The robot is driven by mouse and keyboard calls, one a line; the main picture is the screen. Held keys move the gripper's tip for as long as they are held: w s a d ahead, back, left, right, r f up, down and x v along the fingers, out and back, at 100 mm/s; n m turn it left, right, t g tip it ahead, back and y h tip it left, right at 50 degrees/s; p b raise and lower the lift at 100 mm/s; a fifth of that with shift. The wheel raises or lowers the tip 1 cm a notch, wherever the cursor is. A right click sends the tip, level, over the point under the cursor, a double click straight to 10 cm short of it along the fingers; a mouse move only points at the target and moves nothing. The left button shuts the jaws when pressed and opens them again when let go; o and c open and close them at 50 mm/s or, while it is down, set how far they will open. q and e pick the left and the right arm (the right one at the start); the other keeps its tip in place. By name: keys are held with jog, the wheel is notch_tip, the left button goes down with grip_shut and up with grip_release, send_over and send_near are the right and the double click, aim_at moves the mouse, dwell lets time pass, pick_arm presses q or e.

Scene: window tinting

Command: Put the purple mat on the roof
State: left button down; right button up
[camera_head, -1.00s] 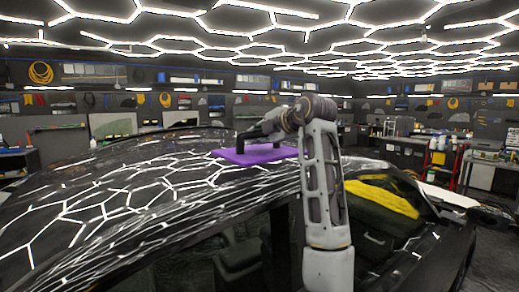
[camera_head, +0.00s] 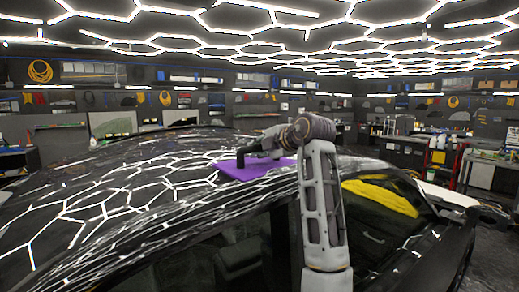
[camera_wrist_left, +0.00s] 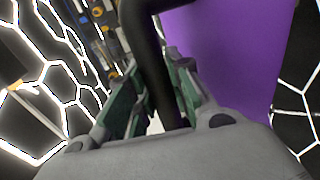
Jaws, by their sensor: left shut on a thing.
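The purple mat (camera_head: 255,171) appears flat over the black car roof (camera_head: 130,170), near its right side edge. Whether it touches the roof or hovers just above it, I cannot tell. In the left wrist view the mat (camera_wrist_left: 225,50) fills the upper right, beside a black curved bar (camera_wrist_left: 150,50) that looks like its handle. My left gripper (camera_head: 246,157) is above the mat, shut on this bar, which runs between its fingers (camera_wrist_left: 160,98). The arm hides part of the mat's right side. My right gripper is not in view.
The glossy roof is bare to the left of the mat and reflects the hexagon lights. A workbench with bottles (camera_head: 405,140) and a red cart (camera_head: 437,160) stand behind at the right.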

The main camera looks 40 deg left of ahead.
pick_arm(q)
jog(key=shift+f, duration=0.1)
jog(key=c, duration=1.3)
grip_release()
jog(key=shift+s, duration=0.1)
jog(key=shift+a, duration=0.1)
